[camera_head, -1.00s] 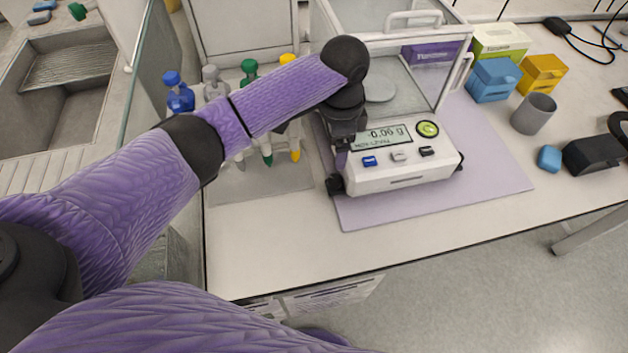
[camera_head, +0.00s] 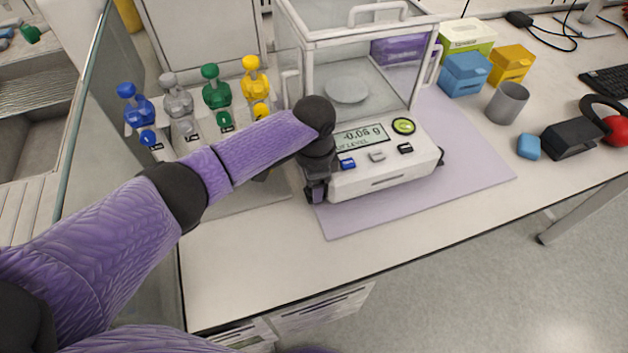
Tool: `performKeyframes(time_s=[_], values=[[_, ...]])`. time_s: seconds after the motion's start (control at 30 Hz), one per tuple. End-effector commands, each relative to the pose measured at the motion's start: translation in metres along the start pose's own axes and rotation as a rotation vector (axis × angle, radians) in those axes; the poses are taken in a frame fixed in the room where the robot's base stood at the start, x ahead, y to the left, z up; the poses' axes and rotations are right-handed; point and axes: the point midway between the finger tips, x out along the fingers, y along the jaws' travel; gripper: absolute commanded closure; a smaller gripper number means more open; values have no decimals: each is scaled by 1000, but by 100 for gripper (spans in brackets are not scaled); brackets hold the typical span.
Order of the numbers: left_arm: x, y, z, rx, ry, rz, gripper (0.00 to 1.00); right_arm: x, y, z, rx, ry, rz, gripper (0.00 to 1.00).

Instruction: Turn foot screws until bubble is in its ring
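The analytical balance (camera_head: 385,165) stands on a lilac mat, with a display and several buttons on its front. Its bubble level (camera_head: 403,126) is a green round window with a dark rim at the display's right; the bubble's place in the ring is too small to tell. The right front foot screw (camera_head: 441,157) is a dark knob at the balance's right corner. My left gripper (camera_head: 316,193) points down at the front left corner, beside the housing. It hides most of the left foot screw there, and I cannot tell whether its fingers touch or grip it. My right gripper is not in view.
Several bottles with coloured caps (camera_head: 217,92) stand left of the balance, behind my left arm. Blue and yellow boxes (camera_head: 465,75), a grey cup (camera_head: 507,102) and a blue block (camera_head: 529,147) stand to the right. The lilac mat (camera_head: 470,185) is clear in front.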

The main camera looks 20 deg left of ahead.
Motion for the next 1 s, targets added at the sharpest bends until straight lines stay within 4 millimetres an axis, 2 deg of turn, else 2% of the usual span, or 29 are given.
performKeyframes(time_s=[0.03,0.23,0.37,0.57,0.77,0.8,0.93,1.0], values=[[0,0,0,0,0,0,56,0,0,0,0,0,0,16],[0,0,0,0,0,0,98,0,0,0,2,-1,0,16],[0,0,0,-3,0,0,100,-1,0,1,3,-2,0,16],[-4,0,0,-125,-1,2,100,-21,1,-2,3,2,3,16],[0,0,0,-129,-1,1,100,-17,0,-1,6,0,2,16],[0,0,0,-129,0,1,51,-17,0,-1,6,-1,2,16],[0,0,0,-129,0,0,24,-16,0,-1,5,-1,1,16],[0,0,0,-129,0,0,20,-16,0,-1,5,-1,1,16]])
